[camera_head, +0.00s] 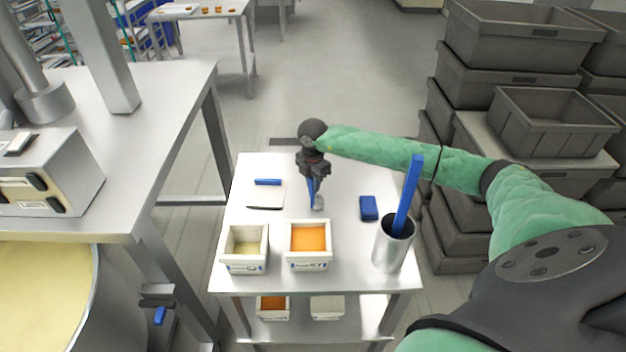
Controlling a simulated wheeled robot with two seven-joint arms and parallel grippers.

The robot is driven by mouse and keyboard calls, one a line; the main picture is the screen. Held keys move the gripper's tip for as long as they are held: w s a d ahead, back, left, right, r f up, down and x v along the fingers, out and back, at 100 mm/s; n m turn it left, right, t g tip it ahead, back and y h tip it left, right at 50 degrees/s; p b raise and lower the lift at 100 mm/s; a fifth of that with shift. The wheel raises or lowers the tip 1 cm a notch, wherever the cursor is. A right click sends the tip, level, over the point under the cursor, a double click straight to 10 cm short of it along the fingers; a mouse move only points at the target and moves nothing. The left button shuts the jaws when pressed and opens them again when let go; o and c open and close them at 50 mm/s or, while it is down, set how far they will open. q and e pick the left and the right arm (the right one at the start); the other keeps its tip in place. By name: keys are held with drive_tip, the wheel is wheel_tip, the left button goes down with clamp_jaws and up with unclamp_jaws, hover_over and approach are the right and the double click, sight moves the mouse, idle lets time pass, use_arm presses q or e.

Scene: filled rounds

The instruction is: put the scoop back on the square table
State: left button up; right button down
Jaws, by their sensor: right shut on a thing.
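My right gripper (313,174) is over the back middle of the small square table (345,270). It is shut on the blue handle of the scoop (318,203), which hangs upright below it with its metal bowl lowest. The bowl is at or just above the table top; I cannot tell whether it touches. My left gripper is not in view.
A bin with orange filling (309,263) and a bin with pale filling (245,268) stand at the table's front. A metal cup (393,252) holds a tall blue tool. A blue block (368,207) and a white board (267,195) flank the scoop. Grey crates (545,120) stand right.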

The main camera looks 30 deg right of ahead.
drive_tip(key=shift+f, duration=0.1)
drive_tip(key=shift+f, duration=0.15)
drive_tip(key=c, duration=1.3)
unclamp_jaws()
